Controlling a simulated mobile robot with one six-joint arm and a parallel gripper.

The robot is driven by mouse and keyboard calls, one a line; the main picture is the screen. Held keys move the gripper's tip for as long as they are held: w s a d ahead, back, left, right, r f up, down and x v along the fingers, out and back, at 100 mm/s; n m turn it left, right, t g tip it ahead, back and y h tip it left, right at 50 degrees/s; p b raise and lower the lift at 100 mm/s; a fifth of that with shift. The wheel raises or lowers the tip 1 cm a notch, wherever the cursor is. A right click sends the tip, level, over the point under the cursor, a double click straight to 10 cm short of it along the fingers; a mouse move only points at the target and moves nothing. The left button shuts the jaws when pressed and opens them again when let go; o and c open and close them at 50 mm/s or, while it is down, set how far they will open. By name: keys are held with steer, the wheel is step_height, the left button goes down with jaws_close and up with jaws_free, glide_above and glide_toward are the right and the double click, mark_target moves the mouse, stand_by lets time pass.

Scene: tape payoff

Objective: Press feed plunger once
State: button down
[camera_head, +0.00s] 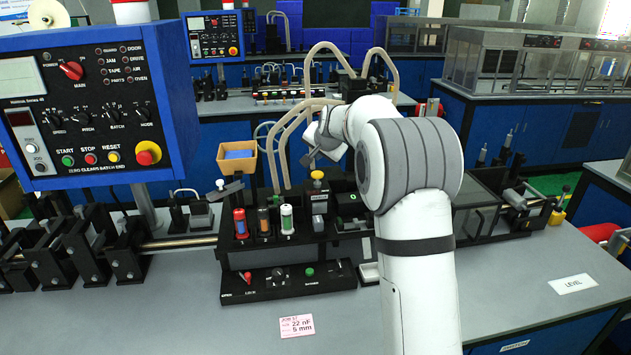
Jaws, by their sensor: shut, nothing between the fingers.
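A yellow-topped plunger (318,176) stands upright on a dark block in the middle of the black bench machine; I take it for the feed plunger. My gripper (309,161) is at the end of my white arm, just above and slightly left of the yellow top in the picture. Its fingers look shut and empty, pointing down and left. They are small here, and I cannot tell whether they touch the plunger. My arm covers part of the machine to the right.
Coloured cylinders (264,221) stand left of the plunger, and pale curved tubes (283,150) rise close to my gripper. A blue control panel (95,110) stands at left. A black switch box (285,281) sits in front. The grey bench front (205,325) is mostly clear.

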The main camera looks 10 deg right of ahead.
mark_target(318, 174)
steer(key=shift+f+b, duration=0.65)
steer(key=shift+f, duration=0.65)
stand_by(0.9)
steer(key=shift+f+b, duration=0.35)
steer(key=shift+f, duration=0.05)
steer(key=shift+f+b, duration=1.05)
steer(key=shift+f, duration=0.35)
stand_by(0.9)
steer(key=shift+r, duration=0.1)
steer(key=shift+r+p, duration=1.2)
steer(key=shift+r, duration=0.5)
steer(key=shift+r, duration=0.1)
step_height(318, 174, up, 5)
steer(key=p, duration=0.3)
steer(key=shift+p, duration=0.3)
